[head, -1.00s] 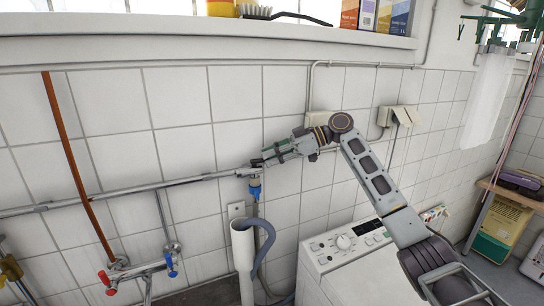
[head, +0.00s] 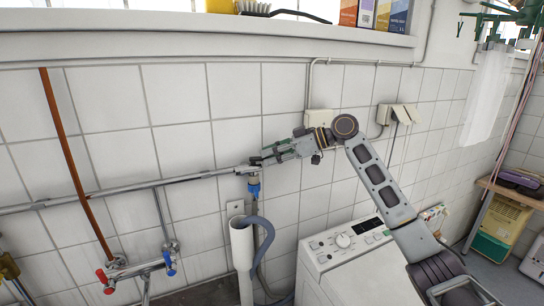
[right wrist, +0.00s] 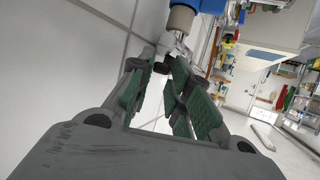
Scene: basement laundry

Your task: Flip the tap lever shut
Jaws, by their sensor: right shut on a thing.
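The tap (head: 247,170) sits at the right end of the horizontal metal wall pipe, with a blue hose fitting (head: 254,190) below it. My right gripper (head: 261,161) reaches the tap from the right, and its fingers are shut at the tap's top. In the right wrist view my green-padded fingers (right wrist: 172,62) converge just below the tap's metal body (right wrist: 180,20), with the blue fitting (right wrist: 212,5) beyond. The fingers largely hide the lever between their tips, so its exact angle cannot be told. My left gripper is not in view.
A white standpipe (head: 242,250) with a grey hose (head: 264,240) stands below the tap. A washing machine (head: 325,262) stands below my right arm. A mixer with red and blue knobs (head: 137,268) is at lower left. A window sill (head: 200,28) runs above.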

